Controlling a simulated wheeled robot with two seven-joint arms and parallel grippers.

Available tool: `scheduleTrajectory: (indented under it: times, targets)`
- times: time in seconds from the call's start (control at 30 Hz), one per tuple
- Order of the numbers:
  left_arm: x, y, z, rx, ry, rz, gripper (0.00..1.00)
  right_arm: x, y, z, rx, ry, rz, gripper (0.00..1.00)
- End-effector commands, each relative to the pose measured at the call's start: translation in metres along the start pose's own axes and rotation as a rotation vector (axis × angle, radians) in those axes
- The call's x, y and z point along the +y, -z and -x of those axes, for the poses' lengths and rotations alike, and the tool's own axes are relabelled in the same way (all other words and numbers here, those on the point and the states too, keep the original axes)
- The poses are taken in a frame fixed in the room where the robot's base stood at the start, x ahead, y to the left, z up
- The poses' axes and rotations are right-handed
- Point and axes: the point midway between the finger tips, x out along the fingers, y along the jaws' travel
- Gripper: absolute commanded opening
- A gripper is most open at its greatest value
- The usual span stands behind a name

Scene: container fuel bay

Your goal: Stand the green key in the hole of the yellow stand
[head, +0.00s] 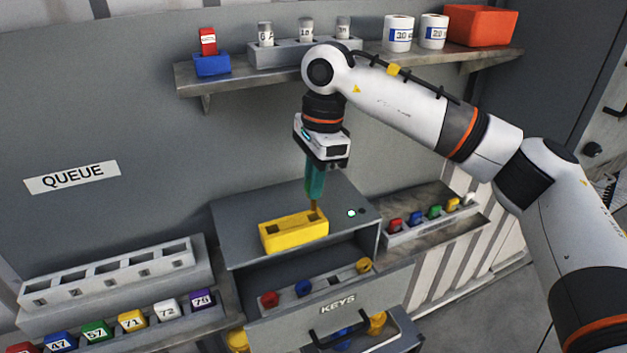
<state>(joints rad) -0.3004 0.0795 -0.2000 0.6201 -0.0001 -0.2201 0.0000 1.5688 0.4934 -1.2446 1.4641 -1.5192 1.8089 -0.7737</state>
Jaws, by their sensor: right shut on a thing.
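The yellow stand (293,232) sits on top of the grey key cabinet and has dark openings in its upper face. The green key (314,182) is upright, green handle up, with a brass-coloured shaft pointing down. My right gripper (321,160) is shut on the top of the key. The shaft's lower end is at the right end of the stand; I cannot tell whether it is inside a hole or just above or behind it. My left gripper is out of view.
An open drawer marked KEYS (338,306) below holds red, blue and yellow keys. A rack of coloured pieces (432,219) is at right, and a QUEUE rack (115,275) at left. A shelf (222,82) with containers runs above, behind my arm.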

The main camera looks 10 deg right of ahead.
Motion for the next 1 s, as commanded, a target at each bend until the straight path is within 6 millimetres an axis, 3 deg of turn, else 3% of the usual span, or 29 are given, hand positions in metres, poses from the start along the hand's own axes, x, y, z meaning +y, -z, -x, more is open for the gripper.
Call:
scheduleTrajectory:
  times: [1.0]
  targets:
    - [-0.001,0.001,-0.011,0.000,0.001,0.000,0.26,0.000,-0.002,-0.013,0.000,0.000,0.000,0.00]
